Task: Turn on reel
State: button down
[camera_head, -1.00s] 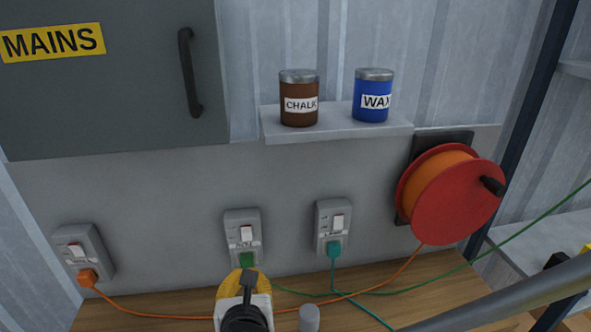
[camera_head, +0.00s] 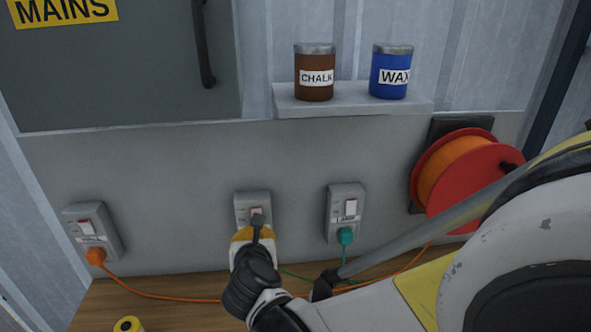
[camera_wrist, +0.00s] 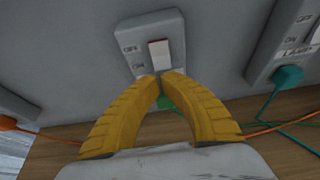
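The orange-and-red cable reel (camera_head: 456,170) hangs on the wall at right. An orange cable runs along the bench between the reel and an orange plug (camera_head: 95,257) in the left switched socket (camera_head: 103,217). The left socket's label is too small to read. My gripper (camera_wrist: 160,78) has its yellow fingertips together, with nothing seen between them. It is just below the rocker switch (camera_wrist: 159,54) of the middle socket (camera_wrist: 133,34), which has a green plug (camera_wrist: 165,102). I cannot tell whether the tips touch the socket. In the head view my gripper (camera_head: 256,230) hides the lower middle socket.
The right socket (camera_head: 334,205), labelled LAMP, has a teal plug (camera_head: 346,236). A shelf (camera_head: 350,107) holds a CHALK tin (camera_head: 314,85) and a WAX tin (camera_head: 391,85). A grey MAINS cabinet (camera_head: 130,70) is at upper left. Cables lie on the wooden bench (camera_head: 150,285).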

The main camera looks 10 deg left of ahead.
jog(key=shift+w+a, duration=0.2)
jog(key=shift+w, duration=0.55)
jog(key=shift+w+a+f, duration=0.1)
jog(key=shift+w+f, duration=0.15)
jog(key=shift+w, duration=0.25)
jog(key=shift+r, duration=0.1)
jog(key=shift+r+p, duration=0.45)
jog(key=shift+r, duration=0.35)
jog(key=shift+s, duration=0.15)
